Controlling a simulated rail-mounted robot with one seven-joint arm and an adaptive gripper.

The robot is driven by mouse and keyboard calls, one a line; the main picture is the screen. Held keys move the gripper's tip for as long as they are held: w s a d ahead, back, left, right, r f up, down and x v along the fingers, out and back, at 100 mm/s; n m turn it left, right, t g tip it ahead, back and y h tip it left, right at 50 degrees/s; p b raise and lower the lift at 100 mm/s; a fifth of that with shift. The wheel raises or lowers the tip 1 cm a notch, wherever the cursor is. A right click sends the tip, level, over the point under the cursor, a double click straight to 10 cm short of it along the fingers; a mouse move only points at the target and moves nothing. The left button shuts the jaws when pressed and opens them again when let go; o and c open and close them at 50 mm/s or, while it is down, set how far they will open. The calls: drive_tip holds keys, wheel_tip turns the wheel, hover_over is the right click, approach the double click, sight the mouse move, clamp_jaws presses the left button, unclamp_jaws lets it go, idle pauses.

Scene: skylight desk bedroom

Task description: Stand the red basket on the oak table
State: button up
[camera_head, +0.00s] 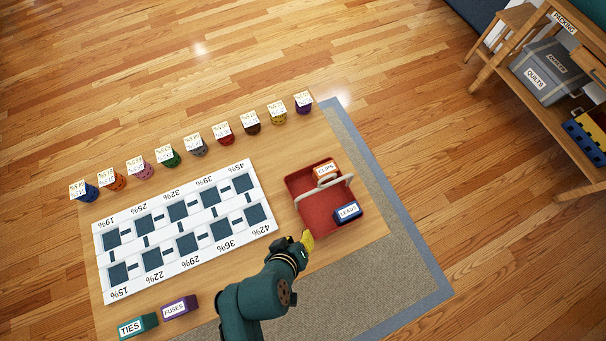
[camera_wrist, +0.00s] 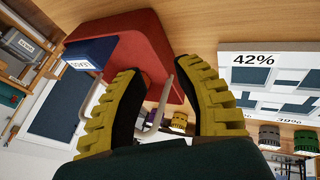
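The red basket (camera_head: 311,208) sits at the right end of a wooden tabletop (camera_head: 272,185), with its pale handle (camera_head: 347,184) up. An orange CLIPS box (camera_head: 325,172) and a dark blue LEADS box (camera_head: 347,212) are in it. My gripper (camera_head: 307,240) is by the basket's near left corner. In the wrist view, the yellow-padded fingers of my gripper (camera_wrist: 161,68) are apart, with the basket (camera_wrist: 150,35) beyond them. Part of the handle (camera_wrist: 158,112) shows between the fingers, apparently not clamped. I cannot tell whether this tabletop is the oak table.
A white slotted rack (camera_head: 187,231) with percent labels fills the middle. Several coloured tagged containers (camera_head: 225,132) line the far edge. TIES (camera_head: 138,325) and FUSES (camera_head: 179,308) boxes lie near left. A wooden PACKING bench (camera_head: 535,95) with a shelf stands at upper right. Open floor lies between.

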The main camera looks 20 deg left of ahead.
drive_tip(key=w+r+m+t+y, duration=0.1)
drive_tip(key=w+r+m+t, duration=0.15)
drive_tip(key=w+r, duration=0.45)
drive_tip(key=w+d+r+m+t, duration=0.1)
drive_tip(key=w+r+t, duration=0.2)
drive_tip(key=r, duration=0.7)
drive_tip(key=w+r+m+t+y, duration=0.15)
drive_tip(key=w+r, duration=0.25)
drive_tip(key=r, duration=0.5)
drive_tip(key=d+r+m+t, duration=0.1)
drive_tip(key=d+r+t, duration=0.2)
drive_tip(key=r, duration=0.5)
drive_tip(key=s+d+r+m+t+h, duration=0.1)
drive_tip(key=d+r, duration=0.3)
drive_tip(key=r, duration=0.5)
drive_tip(key=d+r+m+t+h, duration=0.1)
drive_tip(key=d+r+t, duration=0.3)
drive_tip(key=r, duration=0.5)
drive_tip(key=shift+s+r+m+t, duration=0.2)
drive_tip(key=shift+m+t, duration=0.1)
drive_tip(key=shift+m, duration=0.1)
drive_tip(key=shift+h, duration=0.25)
